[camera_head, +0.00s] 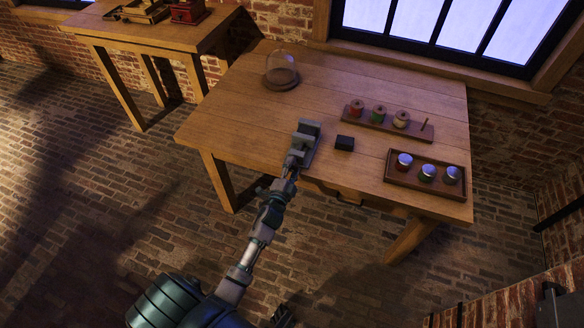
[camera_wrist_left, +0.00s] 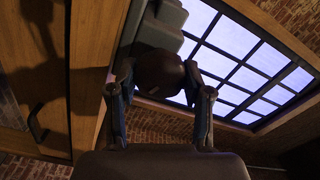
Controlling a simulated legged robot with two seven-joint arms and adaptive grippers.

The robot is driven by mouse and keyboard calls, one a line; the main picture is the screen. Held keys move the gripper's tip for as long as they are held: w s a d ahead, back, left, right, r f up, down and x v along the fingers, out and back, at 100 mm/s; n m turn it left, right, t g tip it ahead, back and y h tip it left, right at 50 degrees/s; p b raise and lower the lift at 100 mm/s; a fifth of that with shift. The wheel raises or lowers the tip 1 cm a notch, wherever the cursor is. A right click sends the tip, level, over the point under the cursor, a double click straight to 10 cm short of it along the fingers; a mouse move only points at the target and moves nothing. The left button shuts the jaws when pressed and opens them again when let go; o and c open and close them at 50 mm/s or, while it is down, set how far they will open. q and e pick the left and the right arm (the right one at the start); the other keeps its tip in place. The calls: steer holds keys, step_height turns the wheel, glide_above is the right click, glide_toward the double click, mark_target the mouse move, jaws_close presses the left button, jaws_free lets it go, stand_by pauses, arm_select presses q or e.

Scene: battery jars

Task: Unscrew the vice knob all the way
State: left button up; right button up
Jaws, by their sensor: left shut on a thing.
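The grey vice (camera_head: 306,140) stands at the front edge of the wooden table. My left gripper (camera_head: 290,170) reaches up to the near side of the vice, at its knob. In the left wrist view the dark, rounded knob (camera_wrist_left: 158,72) sits between the two fingers of my left gripper (camera_wrist_left: 160,95), which is shut on it. The grey vice body (camera_wrist_left: 165,25) shows behind the knob. In the head view the knob is too small and covered to make out. My right gripper cannot be made out in either view.
A small black block (camera_head: 344,143) lies right of the vice. A rack (camera_head: 415,131) with several spools and a tray (camera_head: 397,181) of three jars stand further right. A glass dome (camera_head: 281,70) stands at the back left. The table's left part is clear.

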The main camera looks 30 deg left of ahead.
arm_select(q)
steer(key=n+p, duration=0.3)
steer(key=n, duration=0.5)
steer(key=shift+s+a+f+p, duration=0.1)
steer(key=shift+f+p, duration=0.05)
steer(key=shift+p, duration=0.2)
steer(key=n+p, duration=0.3)
steer(key=n, duration=0.4)
steer(key=shift+f, duration=0.1)
steer(key=n+p, duration=0.1)
steer(key=n, duration=0.3)
steer(key=shift+s+f, duration=0.1)
steer(key=shift+f+n, duration=0.1)
steer(key=shift+n, duration=1.5)
arm_select(e)
steer(key=s+f, duration=0.4)
steer(key=f, duration=0.5)
steer(key=s+f+g, duration=0.1)
steer(key=s+f, duration=0.3)
steer(key=f, duration=0.6)
steer(key=shift+s+d+f, duration=0.2)
steer(key=shift+s+d, duration=0.1)
steer(key=shift+d, duration=0.15)
arm_select(q)
steer(key=o, duration=1.2)
steer(key=shift+c, duration=0.2)
arm_select(e)
steer(key=shift+w, duration=0.1)
